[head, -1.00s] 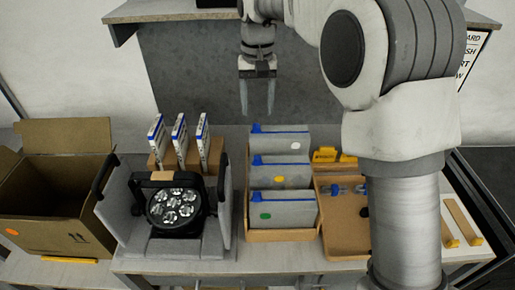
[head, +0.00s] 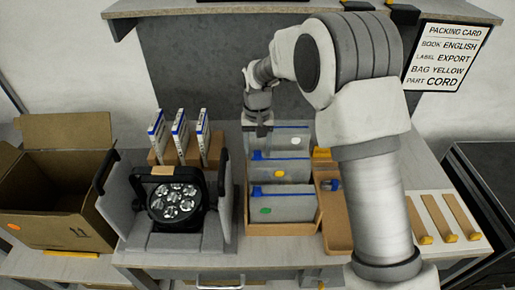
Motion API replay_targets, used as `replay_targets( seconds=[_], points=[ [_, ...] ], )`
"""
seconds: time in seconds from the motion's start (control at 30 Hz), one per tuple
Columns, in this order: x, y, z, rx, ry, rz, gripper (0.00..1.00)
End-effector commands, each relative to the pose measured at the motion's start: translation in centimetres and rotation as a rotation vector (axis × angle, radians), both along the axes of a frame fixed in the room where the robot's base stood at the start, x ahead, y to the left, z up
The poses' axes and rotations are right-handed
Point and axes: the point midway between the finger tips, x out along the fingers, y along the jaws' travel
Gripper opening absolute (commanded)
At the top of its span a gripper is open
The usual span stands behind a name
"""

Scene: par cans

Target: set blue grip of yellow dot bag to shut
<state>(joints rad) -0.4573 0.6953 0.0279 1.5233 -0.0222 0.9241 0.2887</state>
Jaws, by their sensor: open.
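The yellow dot bag (head: 290,172) is a grey pouch standing in the middle of a row of three in a brown box. Its yellow dot faces me. Its blue grip (head: 257,155) shows at the top left corner, along a thin blue edge. My gripper (head: 261,133) is open and points down above the left end of the row, just behind the yellow dot bag's grip in the picture. It covers the left top corner of the white dot bag (head: 297,142). Whether its fingers touch anything cannot be told.
The green dot bag (head: 290,210) stands in front, in the same box (head: 283,229). Left are a par can (head: 173,203) in grey foam, three booklets (head: 180,135) and an open carton (head: 50,185). A brown tray (head: 336,230) adjoins right, partly behind my arm. A packing card (head: 447,57) hangs behind.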

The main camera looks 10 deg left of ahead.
Motion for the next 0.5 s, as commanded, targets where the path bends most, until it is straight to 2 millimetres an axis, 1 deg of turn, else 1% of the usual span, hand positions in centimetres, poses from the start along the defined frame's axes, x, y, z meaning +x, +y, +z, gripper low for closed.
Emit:
replay_targets(
  seconds=[0.27, 0.3, 0.37, 0.5],
  points=[
    [0.01, 0.0, -0.2, 0.0, -0.001, 0.0, 0.6],
    [0.01, 0.0, -0.2, 0.0, -0.001, 0.0, 0.56],
    [0.01, 0.0, -0.19, 0.0, -0.001, 0.0, 0.46],
    [0.02, 0.0, -0.17, 0.0, -0.001, 0.0, 0.2]
  ],
)
